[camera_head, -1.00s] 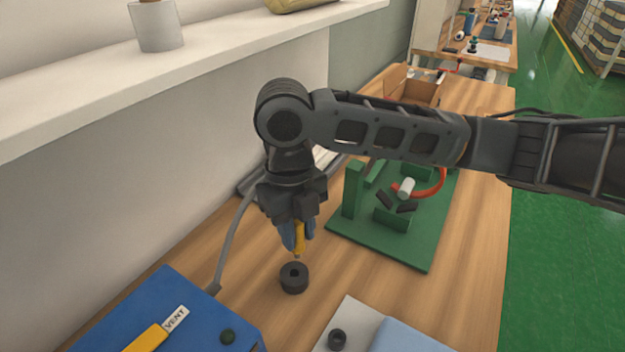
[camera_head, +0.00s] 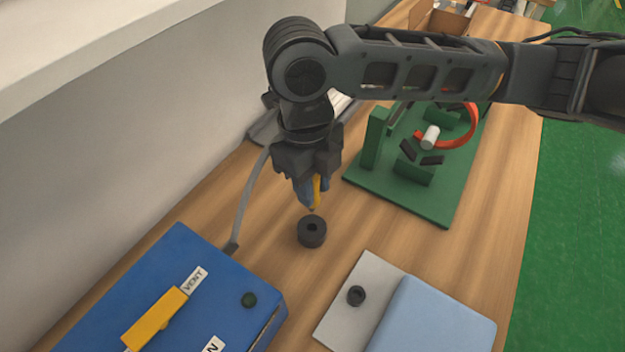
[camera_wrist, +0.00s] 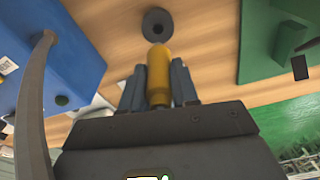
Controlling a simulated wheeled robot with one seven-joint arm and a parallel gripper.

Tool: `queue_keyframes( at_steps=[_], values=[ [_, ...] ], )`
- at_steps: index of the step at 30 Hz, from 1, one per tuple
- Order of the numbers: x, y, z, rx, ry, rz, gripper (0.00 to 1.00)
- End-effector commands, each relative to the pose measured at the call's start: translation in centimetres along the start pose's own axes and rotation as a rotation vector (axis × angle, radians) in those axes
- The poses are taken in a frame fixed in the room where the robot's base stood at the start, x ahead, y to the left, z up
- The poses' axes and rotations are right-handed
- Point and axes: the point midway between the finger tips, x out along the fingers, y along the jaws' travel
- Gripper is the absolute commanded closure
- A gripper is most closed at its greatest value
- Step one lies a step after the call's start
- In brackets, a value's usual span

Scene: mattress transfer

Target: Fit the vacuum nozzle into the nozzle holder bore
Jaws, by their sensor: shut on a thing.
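The vacuum nozzle is a yellow tapered piece (camera_wrist: 159,78), shut between the blue-grey fingers of my gripper (camera_head: 314,192). It points down, its tip just above the nozzle holder (camera_head: 312,232). The holder is a black cylinder with a round bore, standing on the wooden table. In the wrist view the holder (camera_wrist: 157,25) lies just beyond the nozzle tip. The bore shows open in both views. The nozzle tip looks close to the holder's far edge in the head view; I cannot tell the exact gap.
A blue box (camera_head: 160,285) with a yellow handle stands at the lower left, a grey hose rising beside it. A green fixture board (camera_head: 420,185) lies to the right. A grey plate (camera_head: 345,320) with a black ring and a light blue block lies in front.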

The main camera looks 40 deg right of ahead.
Motion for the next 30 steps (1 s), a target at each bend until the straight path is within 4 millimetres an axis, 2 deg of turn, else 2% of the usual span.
queue_keyframes(
  at_steps=[21, 30],
  values=[
    [5.3, 0.0, 0.5, 0.0, 0.0, -0.001, 1.0],
    [6.2, 0.0, 0.6, 0.001, 0.0, 0.0, 1.0]
  ],
)
